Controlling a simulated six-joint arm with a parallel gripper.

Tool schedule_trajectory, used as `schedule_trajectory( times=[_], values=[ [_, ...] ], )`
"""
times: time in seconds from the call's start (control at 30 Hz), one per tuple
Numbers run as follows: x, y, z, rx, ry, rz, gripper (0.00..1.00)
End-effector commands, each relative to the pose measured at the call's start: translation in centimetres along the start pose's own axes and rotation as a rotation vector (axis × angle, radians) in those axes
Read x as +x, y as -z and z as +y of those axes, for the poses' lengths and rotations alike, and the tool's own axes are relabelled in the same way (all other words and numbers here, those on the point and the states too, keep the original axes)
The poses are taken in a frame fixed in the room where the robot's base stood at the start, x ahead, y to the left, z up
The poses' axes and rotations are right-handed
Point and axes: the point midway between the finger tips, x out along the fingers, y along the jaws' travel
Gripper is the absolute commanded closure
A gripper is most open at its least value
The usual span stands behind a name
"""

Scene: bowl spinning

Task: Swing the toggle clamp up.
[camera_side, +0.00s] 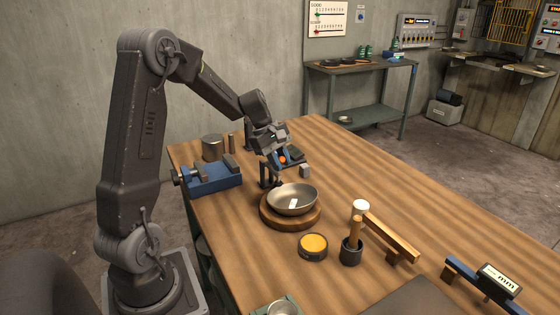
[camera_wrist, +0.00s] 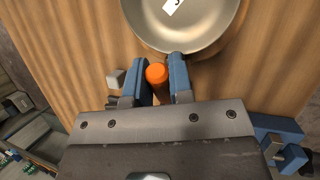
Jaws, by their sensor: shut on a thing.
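The toggle clamp (camera_side: 265,175) is a small black piece standing at the back left edge of the bowl, partly hidden by my gripper. Its orange handle tip (camera_wrist: 157,72) shows in the wrist view between my two blue fingers. My gripper (camera_side: 283,159) is shut on this orange handle and points down at it; in the wrist view my gripper (camera_wrist: 160,82) covers the lower part of the handle. The grey metal bowl (camera_side: 292,197), with a white label inside, sits on a round wooden base (camera_side: 270,222). It also shows at the top of the wrist view (camera_wrist: 215,25).
A blue vise (camera_side: 210,178) and a grey can (camera_side: 213,147) stand left of the clamp. A small grey block (camera_side: 305,171) lies close to the gripper. A yellow-topped tin (camera_side: 313,246) and a dark mortar (camera_side: 351,251) stand in front. The right back of the table is clear.

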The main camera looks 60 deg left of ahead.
Motion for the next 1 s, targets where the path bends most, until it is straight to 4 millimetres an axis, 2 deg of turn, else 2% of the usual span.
schedule_trajectory(
  times=[0.47, 1.0],
  values=[
    [-0.7, 0.3, 0.2, -0.019, 0.002, -0.066, 1.0],
    [-4.3, 2.4, 1.3, -0.132, 0.023, -0.502, 1.0]
  ],
)
